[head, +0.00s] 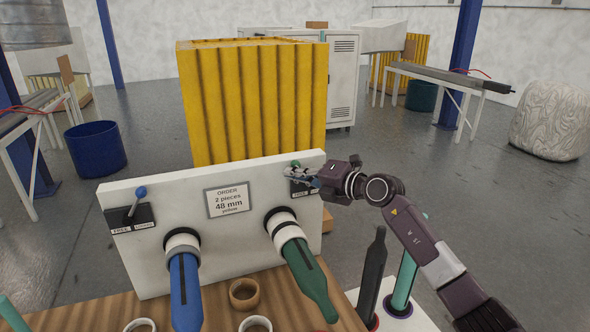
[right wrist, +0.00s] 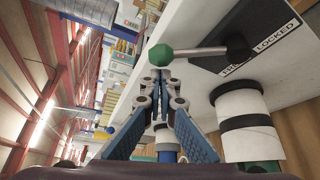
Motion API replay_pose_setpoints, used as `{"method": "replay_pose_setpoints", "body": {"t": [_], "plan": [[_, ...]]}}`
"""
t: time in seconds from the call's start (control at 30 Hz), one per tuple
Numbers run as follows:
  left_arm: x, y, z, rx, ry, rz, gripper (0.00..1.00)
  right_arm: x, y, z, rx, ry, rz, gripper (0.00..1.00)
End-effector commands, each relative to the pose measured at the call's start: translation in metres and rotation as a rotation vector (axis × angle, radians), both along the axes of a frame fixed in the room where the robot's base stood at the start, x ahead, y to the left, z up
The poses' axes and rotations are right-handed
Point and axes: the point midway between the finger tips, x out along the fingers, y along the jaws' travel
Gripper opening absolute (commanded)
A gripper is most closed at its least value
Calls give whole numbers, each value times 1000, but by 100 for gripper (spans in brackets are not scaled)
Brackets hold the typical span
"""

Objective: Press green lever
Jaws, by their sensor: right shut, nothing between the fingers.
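The green lever (head: 295,164) is at the upper right of the white panel (head: 245,240), above a black plate labelled FREE and LOCKED. In the right wrist view its green knob (right wrist: 160,55) is on a grey rod that runs right to the black plate. My right gripper (head: 312,180) is at the panel's upper right corner, beside the lever. In the right wrist view the right gripper (right wrist: 160,82) is shut and empty, its fingertips just below the knob in the picture. I cannot tell whether they touch it. My left gripper is not in view.
A blue lever (head: 140,191) is on the panel's left. A blue spindle (head: 185,290) and a green spindle (head: 308,275) stick out below. Tape rings (head: 243,294) lie on the wooden table. A dark bottle-shaped piece (head: 373,275) stands at right. A yellow container (head: 255,100) is behind.

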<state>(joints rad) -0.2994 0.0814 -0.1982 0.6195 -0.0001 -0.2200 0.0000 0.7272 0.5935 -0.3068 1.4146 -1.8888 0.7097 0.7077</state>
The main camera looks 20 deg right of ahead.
Motion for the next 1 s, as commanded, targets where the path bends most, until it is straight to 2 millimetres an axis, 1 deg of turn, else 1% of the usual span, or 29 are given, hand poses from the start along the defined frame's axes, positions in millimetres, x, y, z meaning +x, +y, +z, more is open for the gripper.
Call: {"method": "replay_pose_setpoints", "body": {"t": [0.1, 0.5, 1.0], "plan": [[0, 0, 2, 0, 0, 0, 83, 1, -4, 2, 1, 0, 0, 0], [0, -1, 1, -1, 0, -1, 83, 1, -5, 2, 5, 0, 0, 0], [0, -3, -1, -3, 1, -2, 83, 1, -12, 8, 96, 2, -1, 0]]}}
